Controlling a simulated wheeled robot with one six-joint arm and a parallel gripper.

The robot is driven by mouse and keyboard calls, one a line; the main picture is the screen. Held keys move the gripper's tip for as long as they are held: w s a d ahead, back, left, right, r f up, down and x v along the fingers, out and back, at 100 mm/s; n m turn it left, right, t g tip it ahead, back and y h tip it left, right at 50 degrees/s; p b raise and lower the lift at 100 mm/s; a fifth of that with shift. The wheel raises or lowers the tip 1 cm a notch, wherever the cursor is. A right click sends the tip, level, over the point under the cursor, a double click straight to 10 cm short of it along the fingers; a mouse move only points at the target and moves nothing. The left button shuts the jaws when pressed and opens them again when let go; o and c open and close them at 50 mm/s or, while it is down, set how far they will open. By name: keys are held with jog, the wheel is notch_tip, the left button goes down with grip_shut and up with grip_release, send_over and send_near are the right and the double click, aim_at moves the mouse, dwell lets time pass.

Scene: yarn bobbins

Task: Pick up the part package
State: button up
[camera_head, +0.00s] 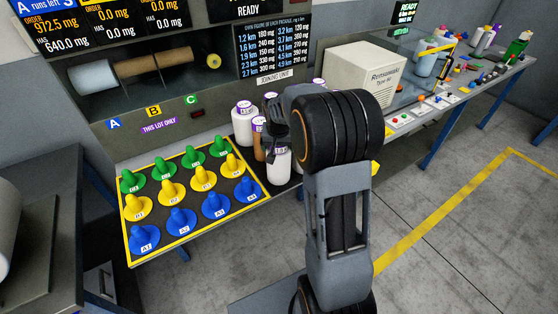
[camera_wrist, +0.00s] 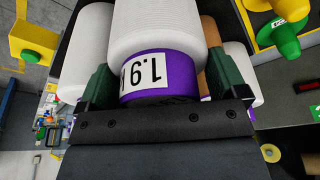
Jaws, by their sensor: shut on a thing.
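The part package is a white yarn bobbin (camera_wrist: 155,30) with a purple end band (camera_wrist: 160,68) and a label reading 1.9. In the wrist view it lies between the two dark green fingers of my gripper (camera_wrist: 158,82), which is shut on it at the purple end. In the head view my gripper (camera_head: 277,128) is partly hidden by my arm, above a white bobbin (camera_head: 278,165) that appears to be the held one. Whether it touches the bench I cannot tell.
Another white bobbin (camera_head: 243,125) and a brown one (camera_head: 259,145) stand close by; the wrist view shows white bobbins on the left (camera_wrist: 84,50) and right (camera_wrist: 242,75). A tray of green, yellow and blue cones (camera_head: 240,209) lies left. A beige machine (camera_head: 355,75) stands right.

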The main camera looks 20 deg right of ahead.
jog(key=shift+c, duration=0.5)
jog(key=shift+r, duration=0.1)
jog(key=shift+r, duration=0.55)
notch_tip(320, 180, up, 2)
jog(key=shift+r, duration=0.15)
jog(key=s+d+r, duration=0.2)
jog(key=s+r, duration=0.1)
jog(key=s, duration=0.1)
jog(key=s+d+r+b, duration=0.1)
jog(key=s+d+r, duration=0.1)
jog(key=s+r, duration=0.1)
jog(key=s+d+r+b, duration=0.1)
jog(key=s+d+r, duration=0.2)
jog(key=s, duration=0.2)
jog(key=shift+r, duration=0.25)
